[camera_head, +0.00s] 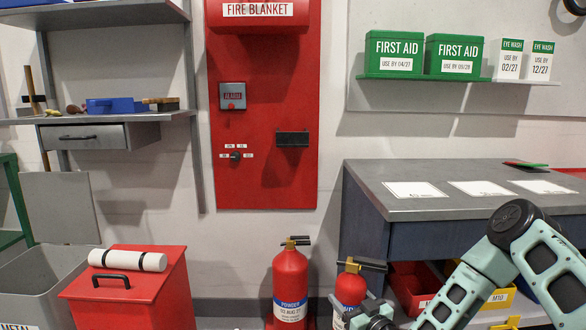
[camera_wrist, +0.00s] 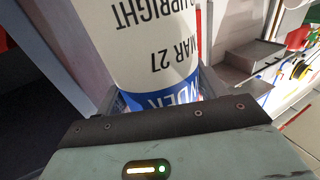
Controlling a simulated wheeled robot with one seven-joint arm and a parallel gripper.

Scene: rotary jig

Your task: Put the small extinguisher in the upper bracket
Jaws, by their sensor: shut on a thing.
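The small red extinguisher (camera_head: 350,288) is upright at the bottom of the head view, with a black handle on top and a white and blue label. My gripper (camera_head: 372,318) is shut on its body from the right. In the wrist view the label of the small extinguisher (camera_wrist: 155,50) fills the space between the fingers, its text upside down. Its base is out of frame, so I cannot tell whether it touches the floor. The upper bracket, a black holder (camera_head: 292,139), is on the red wall board (camera_head: 265,185), above and left of my gripper, and looks empty.
A larger powder extinguisher (camera_head: 290,283) stands just left of the small one. A red lidded bin (camera_head: 130,290) is at lower left. The grey workbench (camera_head: 450,205) juts out at right, above coloured bins.

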